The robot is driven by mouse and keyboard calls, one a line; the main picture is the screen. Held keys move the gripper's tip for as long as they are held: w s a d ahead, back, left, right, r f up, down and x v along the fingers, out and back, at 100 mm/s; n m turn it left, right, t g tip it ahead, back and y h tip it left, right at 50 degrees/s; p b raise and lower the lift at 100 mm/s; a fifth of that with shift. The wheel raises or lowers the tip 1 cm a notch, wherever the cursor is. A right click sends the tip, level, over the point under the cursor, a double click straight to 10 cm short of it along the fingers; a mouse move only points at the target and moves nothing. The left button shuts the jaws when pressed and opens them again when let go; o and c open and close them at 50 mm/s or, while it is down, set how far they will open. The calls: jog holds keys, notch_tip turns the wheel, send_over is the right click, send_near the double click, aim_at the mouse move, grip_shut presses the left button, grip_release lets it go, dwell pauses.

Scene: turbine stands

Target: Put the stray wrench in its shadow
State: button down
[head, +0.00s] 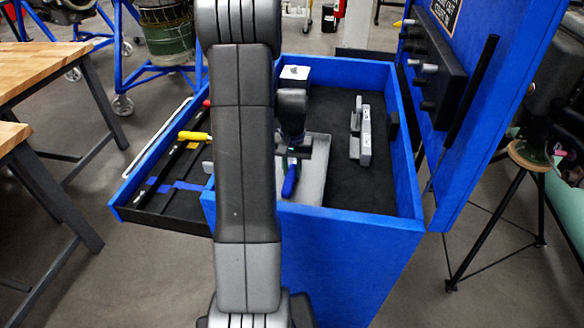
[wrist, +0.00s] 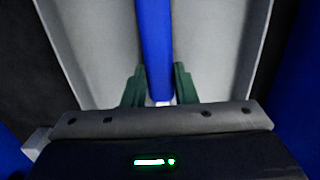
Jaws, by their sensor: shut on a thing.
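My gripper (head: 293,160) is over the blue cart's top tray, its green fingers shut on a long blue thing (head: 290,182). In the wrist view my gripper (wrist: 158,88) has one finger on each side of this blue bar (wrist: 154,40). An open drawer (head: 150,207) at the left has a dark lining with a flat blue patch (head: 182,187), possibly a tool shadow. My arm hides part of the drawer.
A yellow-handled tool (head: 194,136) lies in the drawer. The top tray (head: 345,208) also holds a grey bracket-like part (head: 361,135) and a white box (head: 294,75). A blue upright panel (head: 500,70) stands at the right. Wooden-topped tables (head: 40,67) are at the left.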

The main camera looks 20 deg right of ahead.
aim_at(292, 168)
jog(key=c, duration=1.2)
grip_release()
jog(key=shift+o, duration=0.2)
notch_tip(292, 168, up, 12)
jog(key=b, duration=0.1)
jog(key=shift+w+d, duration=0.15)
jog(key=shift+w, duration=0.15)
jog(key=f, duration=0.8)
jog(key=f+p, duration=0.1)
jog(key=f, duration=0.3)
jog(key=shift+s+f, duration=0.2)
jog(key=shift+s, duration=0.1)
notch_tip(292, 168, up, 3)
jog(key=shift+f, duration=0.2)
jog(key=shift+r, duration=0.65)
jog(key=shift+f, duration=0.1)
